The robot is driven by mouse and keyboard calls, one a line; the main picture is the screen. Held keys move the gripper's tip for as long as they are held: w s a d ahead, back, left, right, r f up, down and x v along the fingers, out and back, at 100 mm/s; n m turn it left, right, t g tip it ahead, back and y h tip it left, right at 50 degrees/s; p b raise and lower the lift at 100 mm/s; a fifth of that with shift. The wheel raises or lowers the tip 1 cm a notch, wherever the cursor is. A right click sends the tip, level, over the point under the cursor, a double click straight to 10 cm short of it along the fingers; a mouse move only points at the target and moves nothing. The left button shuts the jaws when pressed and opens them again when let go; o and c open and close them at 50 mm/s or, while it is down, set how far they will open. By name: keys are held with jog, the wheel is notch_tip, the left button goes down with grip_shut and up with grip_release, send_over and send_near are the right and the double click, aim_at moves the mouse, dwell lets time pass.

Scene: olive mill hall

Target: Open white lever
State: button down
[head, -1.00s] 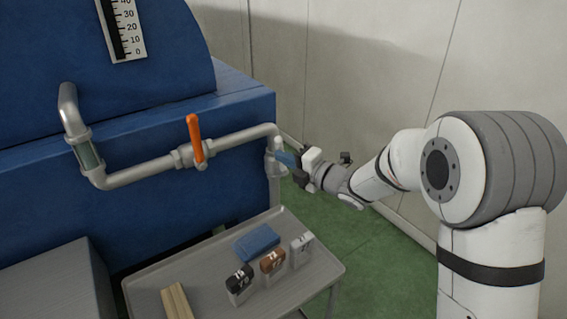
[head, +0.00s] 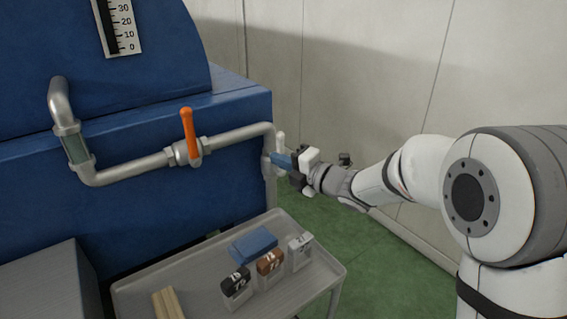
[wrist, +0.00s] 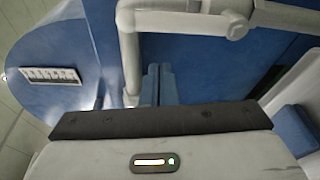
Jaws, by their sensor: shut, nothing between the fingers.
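The white lever (head: 280,141) stands roughly upright at the right end of the silver pipe (head: 136,171), beside the pipe's downward bend. My gripper (head: 274,160) is shut and empty, its blue fingers just below the lever's visible part. The fingers hide the lever's lower part, and I cannot tell whether they touch it. In the wrist view the shut fingers (wrist: 159,84) point at the blue machine, beside the pipe (wrist: 130,62). A round valve body (wrist: 235,25) shows on the pipe at upper right there.
An orange lever (head: 188,134) stands upright on the pipe's middle valve. The blue machine (head: 225,185) fills the left. Below, a grey tray table (head: 207,282) holds a blue block (head: 254,245), several labelled blocks and wooden sticks (head: 167,303). Green floor is free at right.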

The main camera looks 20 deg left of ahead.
jog(key=w+d+r+m+t+h+p, duration=0.1)
jog(key=d+r+m+t+h+p, duration=0.2)
jog(key=d+m+h, duration=1)
jog(key=d+r+m+t+h+p, duration=0.1)
jog(key=d+m+t+p, duration=0.45)
jog(key=d, duration=1.55)
jog(key=s+d+m+g+h, duration=0.3)
jog(key=s+d+m+g, duration=0.2)
jog(key=s+d+m, duration=0.45)
jog(key=s+f+m+g+p, duration=0.1)
jog(key=s+m+g, duration=0.4)
jog(key=s, duration=0.8)
jog(key=shift+f+m+p, duration=0.2)
jog(key=shift+m+p, duration=0.65)
jog(key=shift+m, duration=0.15)
